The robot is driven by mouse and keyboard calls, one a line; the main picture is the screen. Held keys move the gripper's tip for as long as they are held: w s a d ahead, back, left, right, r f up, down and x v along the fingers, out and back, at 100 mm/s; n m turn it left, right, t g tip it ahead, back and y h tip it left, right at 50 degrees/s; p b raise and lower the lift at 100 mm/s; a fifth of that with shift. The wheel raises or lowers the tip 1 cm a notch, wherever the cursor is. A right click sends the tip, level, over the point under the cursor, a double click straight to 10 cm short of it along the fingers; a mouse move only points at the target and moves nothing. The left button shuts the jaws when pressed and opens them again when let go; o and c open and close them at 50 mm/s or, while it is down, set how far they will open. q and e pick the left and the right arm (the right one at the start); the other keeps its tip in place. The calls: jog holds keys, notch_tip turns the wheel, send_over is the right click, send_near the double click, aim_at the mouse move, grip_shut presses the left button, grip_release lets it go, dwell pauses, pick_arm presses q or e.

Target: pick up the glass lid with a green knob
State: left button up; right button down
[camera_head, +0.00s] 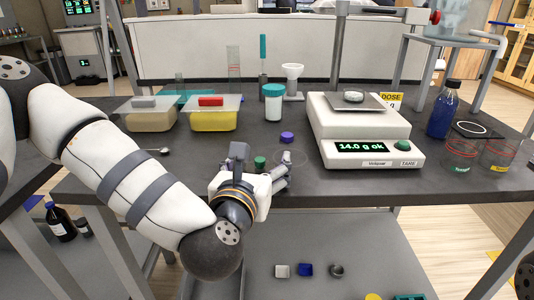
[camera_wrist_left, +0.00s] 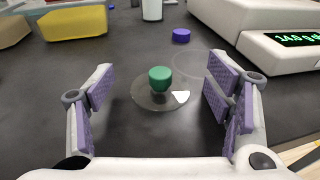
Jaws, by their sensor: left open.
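The glass lid with a green knob lies on the dark table. Its clear disc (camera_wrist_left: 160,97) and round green knob (camera_wrist_left: 160,78) show in the left wrist view; in the head view the green knob (camera_head: 260,162) shows between my fingers. My left gripper (camera_head: 262,166) is open and low over the table at its front edge. In the left wrist view its purple-padded fingers (camera_wrist_left: 160,98) stand apart on either side of the lid, with gaps on both sides. My right gripper is not in view.
A purple knob (camera_head: 287,137) and a clear round disc (camera_head: 291,158) lie just beyond the lid. A scale (camera_head: 365,145) stands to the right, two yellowish tubs (camera_head: 213,120) to the back left. A spoon (camera_head: 158,150) lies left.

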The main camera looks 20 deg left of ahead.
pick_arm(q)
jog(key=shift+w+f, duration=0.1)
jog(key=shift+w, duration=0.25)
jog(key=shift+s+r, duration=0.2)
jog(key=shift+s, duration=0.25)
jog(key=shift+c, duration=1.1)
jog(key=c, duration=1.2)
jog(key=shift+r, duration=0.15)
